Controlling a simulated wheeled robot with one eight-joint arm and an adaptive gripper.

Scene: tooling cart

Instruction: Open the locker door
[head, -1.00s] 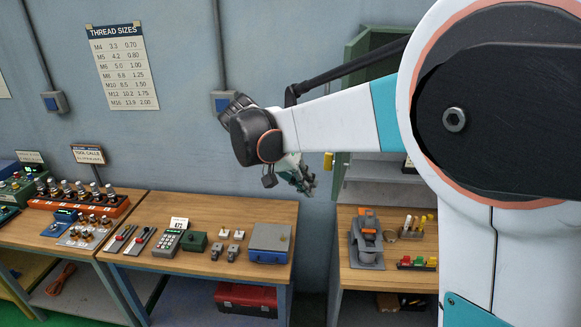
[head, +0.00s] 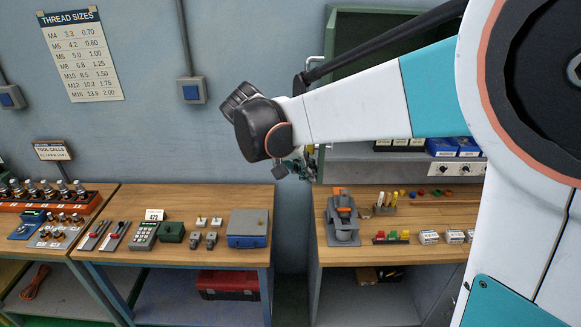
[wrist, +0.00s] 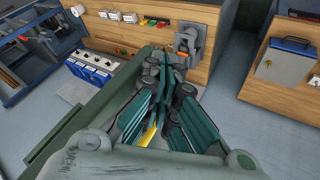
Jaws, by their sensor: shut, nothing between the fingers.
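A green cabinet panel (head: 400,22), seemingly part of the locker, stands at the upper right in the head view. My gripper (head: 303,165) is small and partly hidden below my wrist, near the cabinet's lower left side. In the wrist view my gripper's teal fingers (wrist: 168,68) are shut and hold nothing. A long green edge (wrist: 95,105) passes just left of them, perhaps the door. A bit of yellow (wrist: 150,136) shows between the finger links.
The right bench (head: 330,253) holds a grey and orange device (head: 343,222), small coloured parts and blue boxes (head: 455,146) on a shelf. The left bench (head: 200,262) carries a blue box (head: 249,228) and several tools. A floor gap separates the benches.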

